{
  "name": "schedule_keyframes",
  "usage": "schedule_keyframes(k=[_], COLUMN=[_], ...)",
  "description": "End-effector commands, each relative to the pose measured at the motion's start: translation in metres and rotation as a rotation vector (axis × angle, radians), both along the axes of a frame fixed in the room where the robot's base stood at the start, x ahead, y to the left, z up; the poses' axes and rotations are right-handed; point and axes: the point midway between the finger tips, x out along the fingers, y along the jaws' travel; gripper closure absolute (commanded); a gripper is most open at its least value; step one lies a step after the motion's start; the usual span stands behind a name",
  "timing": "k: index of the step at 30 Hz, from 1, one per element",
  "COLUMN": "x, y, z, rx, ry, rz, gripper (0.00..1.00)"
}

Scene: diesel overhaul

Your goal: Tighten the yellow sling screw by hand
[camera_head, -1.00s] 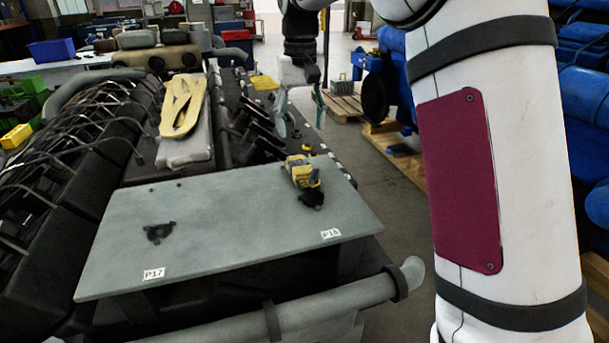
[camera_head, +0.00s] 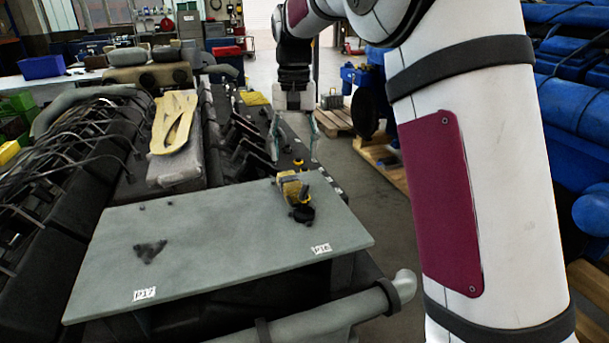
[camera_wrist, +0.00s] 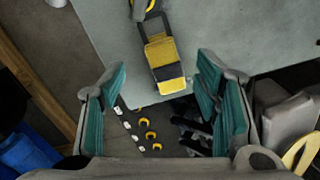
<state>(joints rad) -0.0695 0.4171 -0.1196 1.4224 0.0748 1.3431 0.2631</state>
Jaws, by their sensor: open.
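A yellow and dark fitting (camera_head: 292,190) lies at the far right edge of the grey plate (camera_head: 200,235), with a black round part at its near end. I take it as the yellow sling screw, but its thread is not clear. In the wrist view the fitting (camera_wrist: 163,58) shows a yellow body, a grey frame and a ring at the top edge. My gripper (camera_head: 294,145) is open and empty, pointing down beyond the fitting. In the wrist view the fitting appears between and beyond the fingers of my gripper (camera_wrist: 162,70), apart from them.
Several small yellow rings (camera_wrist: 147,122) sit below the plate edge in the wrist view. A black triangular part (camera_head: 150,251) lies on the plate. Wooden pallets (camera_head: 385,160) stand at right.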

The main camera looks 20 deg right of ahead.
Motion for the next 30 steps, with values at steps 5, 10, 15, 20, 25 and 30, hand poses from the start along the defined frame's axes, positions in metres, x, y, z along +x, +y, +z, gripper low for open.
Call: schedule_keyframes(k=[5,10,15,20,25,30], x=[-0.040,-0.073,-0.101,-0.107,-0.099,-0.090], y=[-0.003,-0.009,-0.014,-0.018,-0.019,-0.018], z=[-0.011,-0.018,-0.022,-0.030,-0.038,-0.037], rx=[0.021,0.039,0.054,0.015,-0.064,-0.114], ry=[0.069,0.137,0.210,0.266,0.275,0.230], rz=[-0.507,-1.024,-1.499,-1.894,-2.322,-2.742], gripper=[0.43,0.43,0.43,0.43,0.43,0.43])
